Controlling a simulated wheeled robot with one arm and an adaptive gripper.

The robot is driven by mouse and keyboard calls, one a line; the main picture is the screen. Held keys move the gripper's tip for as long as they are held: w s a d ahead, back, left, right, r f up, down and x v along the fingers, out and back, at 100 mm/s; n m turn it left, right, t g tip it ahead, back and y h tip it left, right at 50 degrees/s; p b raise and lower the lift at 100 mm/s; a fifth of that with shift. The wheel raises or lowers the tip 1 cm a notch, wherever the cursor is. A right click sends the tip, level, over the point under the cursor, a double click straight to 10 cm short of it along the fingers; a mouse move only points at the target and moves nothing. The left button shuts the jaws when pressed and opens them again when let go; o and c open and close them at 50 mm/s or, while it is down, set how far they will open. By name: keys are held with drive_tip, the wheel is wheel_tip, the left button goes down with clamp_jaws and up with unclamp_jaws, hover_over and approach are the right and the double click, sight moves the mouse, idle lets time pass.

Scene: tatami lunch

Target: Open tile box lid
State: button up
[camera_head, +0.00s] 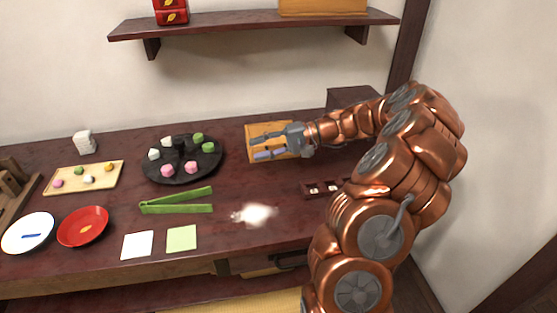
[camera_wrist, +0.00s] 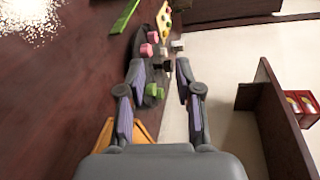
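My gripper (camera_head: 260,149) is open and empty, pointing left over an orange-brown wooden piece (camera_head: 256,130) at the back of the dark table. The wooden piece also shows below the fingers in the wrist view (camera_wrist: 109,132). Its height and any lid seam are unclear. In the wrist view my gripper (camera_wrist: 160,65) has its fingers apart with nothing between the pads. A dark box (camera_head: 350,96) stands behind my arm, its lower part hidden. A small dark tray (camera_head: 306,190) with pale pieces lies partly behind my arm. I cannot tell which is the tile box.
A round black plate (camera_head: 176,176) with several sweets lies left of my gripper. Green tongs (camera_head: 176,208) lie in front of it. A shelf (camera_head: 250,23) hangs on the wall above. A red dish (camera_head: 83,227) and a white dish (camera_head: 27,233) lie at the front left.

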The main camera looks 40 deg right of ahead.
drive_tip(key=d+f+m+t, duration=0.1)
drive_tip(key=d+f, duration=0.1)
drive_tip(key=d, duration=0.2)
drive_tip(key=d+f+m+t+h+b, duration=0.1)
drive_tip(key=d+f+t, duration=0.1)
drive_tip(key=d, duration=0.3)
drive_tip(key=d+f+m+t+b, duration=0.1)
drive_tip(key=d+f+t, duration=0.1)
drive_tip(key=d+f, duration=0.2)
drive_tip(key=shift+s+d+m+h, duration=0.1)
drive_tip(key=shift+d+m+h, duration=0.3)
drive_tip(key=shift+d, duration=0.25)
drive_tip(key=shift+x, duration=3.75)
drive_tip(key=shift+r, duration=0.15)
drive_tip(key=shift+c, duration=0.3)
clamp_jaws()
